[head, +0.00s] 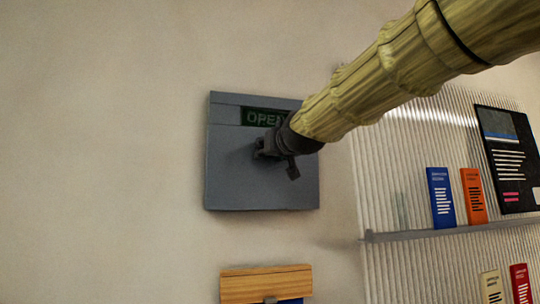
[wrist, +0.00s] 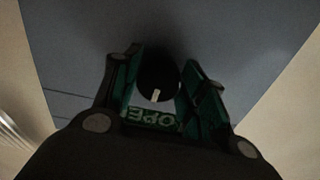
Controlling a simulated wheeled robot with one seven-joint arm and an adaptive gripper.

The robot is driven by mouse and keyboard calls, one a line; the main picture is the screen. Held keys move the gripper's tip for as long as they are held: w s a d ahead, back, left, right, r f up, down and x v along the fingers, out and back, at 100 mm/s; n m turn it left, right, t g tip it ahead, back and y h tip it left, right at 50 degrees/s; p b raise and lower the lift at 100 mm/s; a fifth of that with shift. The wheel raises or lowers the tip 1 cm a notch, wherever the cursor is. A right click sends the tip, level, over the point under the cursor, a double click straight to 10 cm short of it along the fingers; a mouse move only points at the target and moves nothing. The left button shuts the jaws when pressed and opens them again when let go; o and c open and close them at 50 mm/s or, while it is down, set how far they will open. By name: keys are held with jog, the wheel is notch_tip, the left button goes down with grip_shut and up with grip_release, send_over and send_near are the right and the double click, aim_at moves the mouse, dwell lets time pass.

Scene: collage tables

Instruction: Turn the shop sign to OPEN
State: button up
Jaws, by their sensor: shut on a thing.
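The shop sign is a flat grey box (head: 235,170) on the wall in the head view. A dark display window (head: 253,116) near its top shows green letters reading OPEN, partly covered by my arm. The letters also show upside down in the wrist view (wrist: 150,118). A round black knob (wrist: 158,72) with a white mark sits on the grey face. The mark is on the knob's side nearest the letters. My gripper (wrist: 159,88) is shut on the knob, one finger on either side. In the head view my gripper (head: 268,152) hides the knob.
A wooden block (head: 265,283) is on the wall below the sign. To the right is a ribbed panel with a grey shelf (head: 450,230) holding a blue booklet (head: 441,198), an orange booklet (head: 473,195) and a black poster (head: 508,160). The wall left of the sign is bare.

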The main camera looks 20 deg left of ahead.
jog(key=shift+f+n, duration=0.2)
jog(key=shift+n, duration=0.1)
dwell(0.4)
jog(key=o, duration=1)
jog(key=shift+r, duration=0.15)
notch_tip(320, 180, up, 10)
jog(key=shift+f, duration=0.1)
